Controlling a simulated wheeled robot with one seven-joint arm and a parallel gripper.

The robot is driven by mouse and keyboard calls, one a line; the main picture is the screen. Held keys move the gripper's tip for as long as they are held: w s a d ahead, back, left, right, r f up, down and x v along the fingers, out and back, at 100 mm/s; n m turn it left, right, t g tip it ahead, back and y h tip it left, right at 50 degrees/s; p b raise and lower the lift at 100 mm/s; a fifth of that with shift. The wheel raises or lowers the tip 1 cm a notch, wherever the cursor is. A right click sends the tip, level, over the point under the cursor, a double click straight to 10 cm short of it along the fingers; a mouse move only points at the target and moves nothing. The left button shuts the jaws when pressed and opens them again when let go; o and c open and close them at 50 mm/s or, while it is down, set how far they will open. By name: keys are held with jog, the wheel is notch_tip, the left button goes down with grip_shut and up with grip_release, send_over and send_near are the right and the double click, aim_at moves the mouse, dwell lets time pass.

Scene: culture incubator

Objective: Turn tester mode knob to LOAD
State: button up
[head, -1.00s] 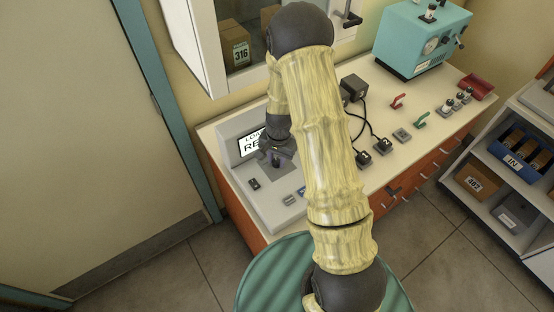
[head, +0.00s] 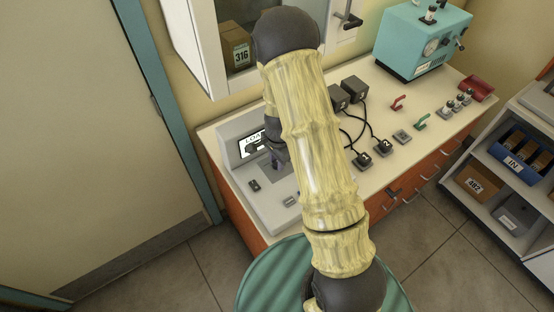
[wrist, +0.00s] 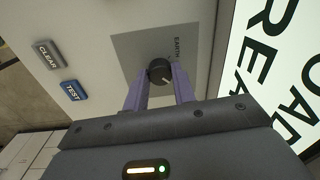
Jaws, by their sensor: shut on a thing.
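The tester (head: 278,212) is a grey console at the left end of the bench. Its lit screen (head: 249,143) is partly covered by my gripper; the wrist view shows "OAD" and "REA" on the screen (wrist: 275,70). The mode knob (wrist: 160,70) is small, round and black with a white mark, on a grey panel (wrist: 130,44) with the word EARTH beside it. Other position labels are hidden or out of view. My gripper (wrist: 161,80) has its two purple fingers shut on the knob, one on each side. In the head view my gripper (head: 277,158) hides the knob.
A grey CLEAR button (wrist: 48,54) and a blue TEST button (wrist: 73,91) sit beside the knob panel. Black adapters (head: 354,88) with cables stand right of the tester. A teal machine (head: 424,38) is at the back right. A white cabinet (head: 195,50) hangs above.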

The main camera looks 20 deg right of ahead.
jog(key=shift+w, duration=0.1)
jog(key=o, duration=1)
notch_tip(320, 180, up, 17)
jog(key=b, duration=0.1)
jog(key=shift+s+d+r, duration=0.2)
jog(key=shift+s, duration=0.25)
jog(key=s+r+n+t, duration=0.1)
jog(key=s+n+t, duration=0.1)
jog(key=s+n, duration=1.1)
jog(key=shift+s+a+r, duration=0.25)
jog(key=shift+s, duration=0.35)
